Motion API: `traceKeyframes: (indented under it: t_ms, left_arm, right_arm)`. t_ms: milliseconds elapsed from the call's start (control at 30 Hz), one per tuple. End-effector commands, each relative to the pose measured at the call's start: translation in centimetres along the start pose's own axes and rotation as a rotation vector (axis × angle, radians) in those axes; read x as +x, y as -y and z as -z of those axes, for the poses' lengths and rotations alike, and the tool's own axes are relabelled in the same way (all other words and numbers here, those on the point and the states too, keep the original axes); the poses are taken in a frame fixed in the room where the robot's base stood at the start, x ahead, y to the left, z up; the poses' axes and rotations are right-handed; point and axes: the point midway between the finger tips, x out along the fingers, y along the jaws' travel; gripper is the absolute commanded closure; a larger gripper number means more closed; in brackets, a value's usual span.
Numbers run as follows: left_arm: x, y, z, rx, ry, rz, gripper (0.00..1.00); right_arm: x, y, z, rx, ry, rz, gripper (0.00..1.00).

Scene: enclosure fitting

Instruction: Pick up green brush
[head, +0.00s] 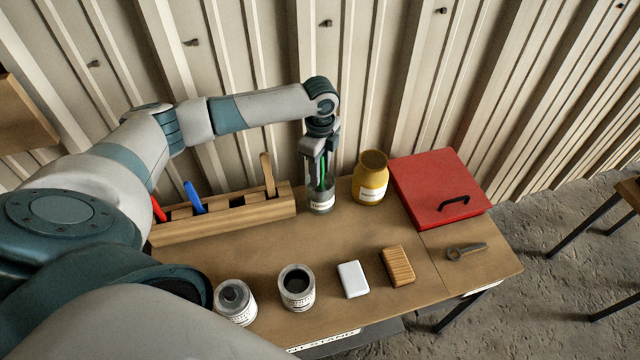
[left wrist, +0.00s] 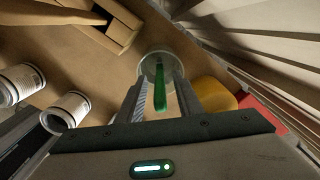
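The green brush (head: 323,170) stands in a clear glass jar (head: 321,203) with a white label, at the back of the bench. My left gripper (head: 319,172) points down over the jar, its fingers on either side of the brush handle. The brush's lower end is hard to make out. My right gripper is not in view.
A wooden holder (head: 225,223) with red, blue and wooden handles stands left of the jar. A yellow jar (head: 370,178) and a red box (head: 430,180) stand close on its right.

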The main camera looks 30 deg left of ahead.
Motion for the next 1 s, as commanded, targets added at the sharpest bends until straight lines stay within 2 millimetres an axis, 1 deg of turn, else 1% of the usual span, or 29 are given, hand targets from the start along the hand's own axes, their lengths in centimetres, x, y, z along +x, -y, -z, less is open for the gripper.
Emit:
traceKeyframes:
  t_ms: [133, 167, 200, 300, 633, 733, 867, 1000]
  left_arm:
    - [0.0, 0.0, 0.0, 0.0, 0.0, 0.0, 0.67]
    - [0.0, 0.0, 0.0, 0.0, 0.0, 0.0, 0.7]
    - [0.0, 0.0, 0.0, 0.0, 0.0, 0.0, 0.79]
    - [-0.1, 0.0, 0.0, 0.0, 0.0, 0.0, 1.0]
    - [-0.1, 0.0, 0.0, 0.0, 0.0, 0.001, 1.0]
    - [-0.4, 0.1, 0.0, 0.0, 0.0, 0.002, 1.0]
    - [-1.5, 0.2, 0.0, -0.001, -0.001, 0.004, 1.0]
    - [-3.4, 0.2, 0.0, 0.001, -0.001, 0.004, 1.0]
  right_arm:
    - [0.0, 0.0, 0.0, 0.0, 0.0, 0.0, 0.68]
    - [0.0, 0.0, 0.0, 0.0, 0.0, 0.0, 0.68]
    - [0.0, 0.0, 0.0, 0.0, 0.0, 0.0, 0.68]
    - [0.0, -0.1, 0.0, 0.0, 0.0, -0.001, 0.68]
    - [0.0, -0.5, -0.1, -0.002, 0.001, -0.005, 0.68]
    - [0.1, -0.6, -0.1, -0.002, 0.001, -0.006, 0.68]
    - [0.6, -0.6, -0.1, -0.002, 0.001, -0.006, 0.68]
    - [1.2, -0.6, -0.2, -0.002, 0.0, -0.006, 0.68]
